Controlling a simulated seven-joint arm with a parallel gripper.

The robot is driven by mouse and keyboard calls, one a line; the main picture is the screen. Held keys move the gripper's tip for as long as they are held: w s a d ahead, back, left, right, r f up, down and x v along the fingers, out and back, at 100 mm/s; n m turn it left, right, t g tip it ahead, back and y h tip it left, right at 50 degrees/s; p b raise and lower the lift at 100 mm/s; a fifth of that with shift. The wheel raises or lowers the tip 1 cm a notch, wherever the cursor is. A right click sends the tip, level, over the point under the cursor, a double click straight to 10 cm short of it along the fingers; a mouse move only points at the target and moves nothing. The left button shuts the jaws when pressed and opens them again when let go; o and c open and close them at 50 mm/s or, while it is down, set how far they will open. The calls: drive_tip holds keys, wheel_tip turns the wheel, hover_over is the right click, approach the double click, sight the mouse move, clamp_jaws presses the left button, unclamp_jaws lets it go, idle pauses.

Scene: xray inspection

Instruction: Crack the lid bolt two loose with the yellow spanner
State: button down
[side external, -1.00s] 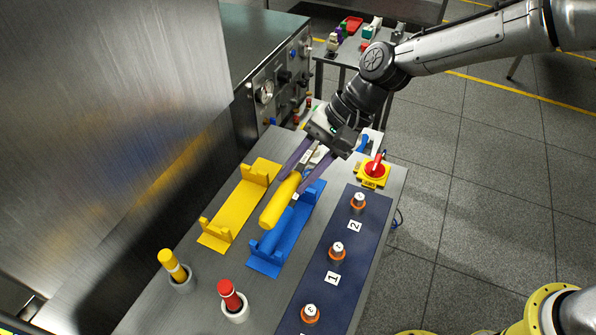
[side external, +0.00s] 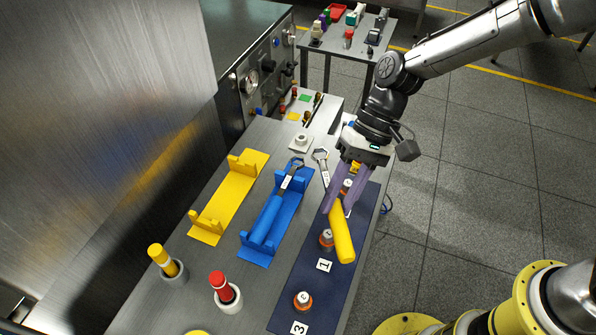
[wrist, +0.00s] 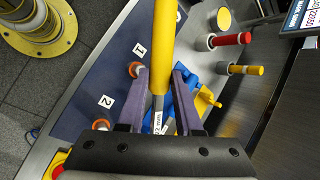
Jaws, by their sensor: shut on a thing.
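My gripper (side external: 338,203) is shut on the yellow spanner (side external: 343,238), and holds it above the dark blue strip (side external: 292,268). The spanner's yellow handle points toward the camera; its metal head end points to the back. In the wrist view the handle (wrist: 163,45) runs up between the purple fingers (wrist: 160,85), and its head is hidden. Bolt two (side external: 347,186), with an orange ring, is partly behind the gripper; it shows beside label 2 in the wrist view (wrist: 100,124). The spanner's head appears apart from bolt two.
Bolt one (side external: 327,238) and bolt three (side external: 303,300) stand along the strip. A blue spanner (side external: 273,212) lies in a blue cradle (side external: 255,254); the yellow cradle (side external: 232,200) is empty. Yellow (side external: 163,257) and red (side external: 222,288) plugs stand at front left. A red-yellow switch (wrist: 57,168) sits near bolt two.

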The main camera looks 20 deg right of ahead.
drive_tip(key=s+d, duration=0.3)
drive_tip(key=d, duration=0.3)
drive_tip(key=shift+s+f+n, duration=0.15)
drive_tip(key=shift+f+n, duration=0.05)
drive_tip(key=shift+n, duration=0.1)
drive_tip(key=shift+f, duration=4.45)
drive_tip(key=shift+d+n+g+h, duration=0.5)
drive_tip(key=shift+d+n+g, duration=0.2)
drive_tip(key=shift+d+n, duration=0.55)
drive_tip(key=shift+d, duration=0.1)
